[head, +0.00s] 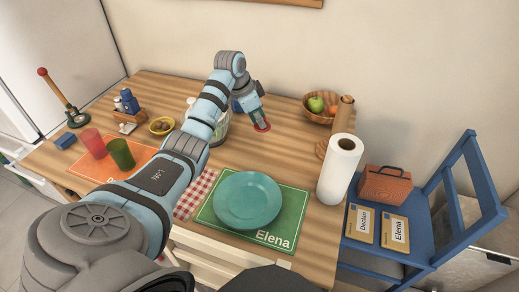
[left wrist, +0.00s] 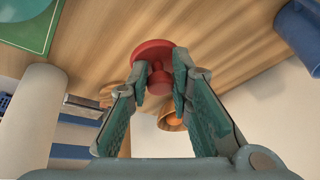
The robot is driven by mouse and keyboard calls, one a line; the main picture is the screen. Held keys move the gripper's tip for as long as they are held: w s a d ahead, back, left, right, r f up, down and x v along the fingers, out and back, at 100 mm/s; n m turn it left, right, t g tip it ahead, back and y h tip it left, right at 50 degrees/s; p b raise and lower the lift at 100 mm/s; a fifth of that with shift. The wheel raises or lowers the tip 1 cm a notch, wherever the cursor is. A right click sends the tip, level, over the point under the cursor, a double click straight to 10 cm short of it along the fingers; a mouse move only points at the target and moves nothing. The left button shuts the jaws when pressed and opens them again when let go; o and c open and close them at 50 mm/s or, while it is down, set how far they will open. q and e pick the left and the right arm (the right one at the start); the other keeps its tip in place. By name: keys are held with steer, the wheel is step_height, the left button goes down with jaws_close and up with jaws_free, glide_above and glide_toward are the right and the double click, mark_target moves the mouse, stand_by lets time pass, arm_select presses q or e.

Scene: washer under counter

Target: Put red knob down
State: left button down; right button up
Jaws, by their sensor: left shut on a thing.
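The red knob (head: 263,128) shows in the head view just below my left gripper (head: 260,120), over the wooden table behind the teal plate. In the left wrist view, the knob (left wrist: 153,52) is a red disc with a small rounded stem. My left gripper (left wrist: 158,75) is shut on that stem, with one finger on each side. The disc faces the wooden tabletop (left wrist: 100,50); I cannot tell whether it touches the wood. My right gripper is not in view.
A teal plate (head: 247,200) lies on a green mat. A paper roll (head: 341,168) stands right, a fruit bowl (head: 321,107) behind. A glass jar (head: 220,127) is left of the gripper. Bare wood (head: 285,150) lies between plate and bowl.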

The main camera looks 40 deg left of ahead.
arm_select(q)
step_height(320, 180, down, 12)
steer(key=shift+r+b, duration=0.25)
steer(key=shift+b, duration=0.95)
steer(key=shift+a+f, duration=0.1)
steer(key=shift+f, duration=0.05)
steer(key=shift+f, duration=0.1)
steer(key=c, duration=1.5)
jaws_free()
steer(key=shift+o, duration=0.2)
steer(key=d+p+v, duration=0.1)
steer(key=p+v, duration=0.2)
steer(key=v, duration=0.9)
steer(key=shift+a+p, duration=0.4)
